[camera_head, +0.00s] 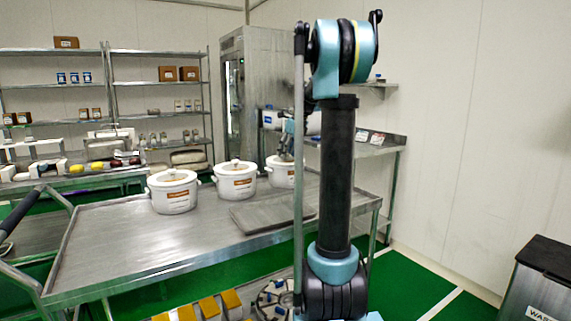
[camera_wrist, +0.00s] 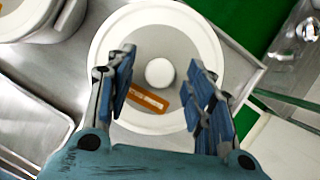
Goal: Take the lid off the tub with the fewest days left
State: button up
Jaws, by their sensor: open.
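Three white lidded tubs stand in a row on the metal table: a left tub (camera_head: 173,191), a middle tub (camera_head: 235,180) and a right tub (camera_head: 280,171), partly hidden by my arm. The left and middle tubs show orange labels on their sides; the writing is too small to read. In the wrist view, my gripper (camera_wrist: 160,92) is open above one tub's lid (camera_wrist: 125,38), with the round white knob (camera_wrist: 160,71) between its fingers. An orange strip lies below the knob. In the head view my gripper (camera_head: 285,157) is at the right tub.
The metal table (camera_head: 130,240) has free room at its front left. A flat grey tray (camera_head: 262,214) lies in front of the middle and right tubs. Another tub (camera_wrist: 35,15) is close at the left in the wrist view. Shelves stand behind.

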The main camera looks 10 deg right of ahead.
jog(key=shift+f, duration=0.15)
jog(key=c, duration=1.2)
jog(key=shift+o, duration=0.2)
notch_tip(320, 180, up, 10)
